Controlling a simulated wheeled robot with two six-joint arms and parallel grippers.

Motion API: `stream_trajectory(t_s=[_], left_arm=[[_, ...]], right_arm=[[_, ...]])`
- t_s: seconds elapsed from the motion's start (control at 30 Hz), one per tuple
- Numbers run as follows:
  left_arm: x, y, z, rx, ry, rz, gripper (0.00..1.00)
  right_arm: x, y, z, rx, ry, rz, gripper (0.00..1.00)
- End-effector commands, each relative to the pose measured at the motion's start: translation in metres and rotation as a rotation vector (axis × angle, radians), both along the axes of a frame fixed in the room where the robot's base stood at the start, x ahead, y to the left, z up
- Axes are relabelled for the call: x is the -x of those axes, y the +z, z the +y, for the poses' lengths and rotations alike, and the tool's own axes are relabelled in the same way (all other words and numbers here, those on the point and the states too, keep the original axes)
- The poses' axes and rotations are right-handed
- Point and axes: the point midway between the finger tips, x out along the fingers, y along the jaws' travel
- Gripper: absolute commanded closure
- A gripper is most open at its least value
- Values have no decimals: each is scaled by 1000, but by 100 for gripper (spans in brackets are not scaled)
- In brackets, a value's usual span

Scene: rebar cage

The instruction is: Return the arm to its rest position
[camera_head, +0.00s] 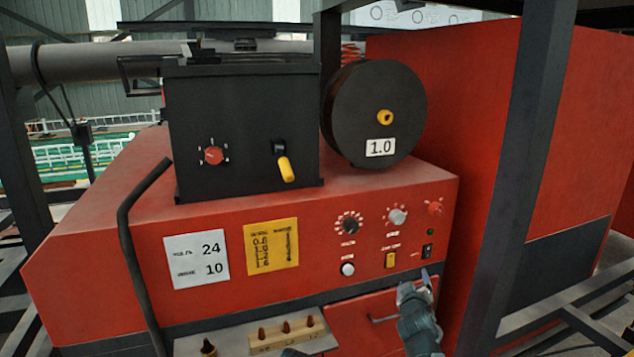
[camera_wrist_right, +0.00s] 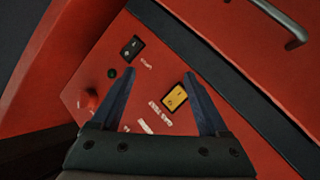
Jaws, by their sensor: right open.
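My right gripper (camera_head: 415,281) is at the lower right of the red machine's front panel in the head view. It is open and empty. In the right wrist view its two dark fingers (camera_wrist_right: 159,75) stand apart in front of the panel. The black rocker switch (camera_head: 427,251) is just above the fingertips in the head view and shows upper left in the wrist view (camera_wrist_right: 131,48). The yellow switch (camera_wrist_right: 174,98) appears between the fingers there. A small dark grey tip (camera_head: 293,352) at the bottom edge of the head view may be my left gripper; its jaws cannot be made out.
A red drawer with a dark handle (camera_head: 384,319) is below the panel, close to my right arm. A shelf (camera_head: 236,342) holds a wooden block (camera_head: 287,337) with several copper-coloured tips. A black wire spool (camera_head: 372,113) and black box (camera_head: 240,135) sit on top. A dark post (camera_head: 510,170) stands right.

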Motion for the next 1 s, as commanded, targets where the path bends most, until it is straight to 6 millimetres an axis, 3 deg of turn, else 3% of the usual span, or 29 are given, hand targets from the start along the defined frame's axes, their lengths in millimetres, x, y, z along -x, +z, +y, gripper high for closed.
stream_trajectory(t_s=[0.03,0.2,0.4,0.6,0.7,0.8,1.0], left_arm=[[0,-10,0,0,-1,0,50],[0,-25,0,-1,-3,0,50],[0,-41,0,-1,-5,0,50],[0,-51,0,-1,-6,0,50],[0,-53,0,-1,-6,0,50],[0,-54,0,-1,-7,0,50],[0,-54,0,-1,-6,0,50]], right_arm=[[16,-30,18,-52,-28,84,22],[77,-116,72,-205,-114,416,22],[176,-189,140,-304,-152,824,22],[263,-220,185,-325,-151,1145,22],[290,-225,196,-321,-148,1241,22],[304,-226,202,-317,-146,1295,22],[309,-226,203,-315,-146,1313,22]])
